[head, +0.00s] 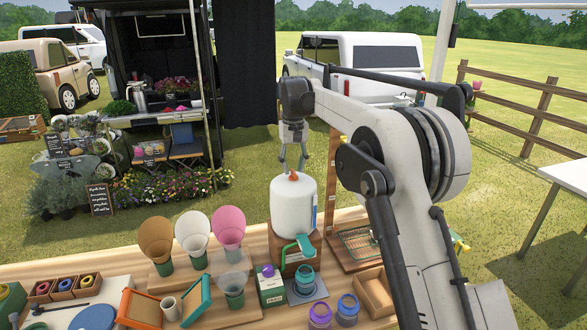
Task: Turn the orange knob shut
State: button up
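The small orange knob (293,176) sits on top of a white rounded tank (292,206), which stands upright on a wooden block at the back of the table. My gripper (292,168) hangs above the tank and points down. Its two fingers are spread, with a gap between them, and their tips are just above or at the height of the knob, one on each side. I cannot tell whether they touch it. The knob's turned position is too small to read.
A teal tap-like part (297,249) is in front of the tank. Coloured cones (229,226) stand to the left, a wire rack (361,242) to the right. Jars (320,314) and a wooden box (375,292) are nearer.

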jog(key=shift+f, duration=0.6)
grip_shut()
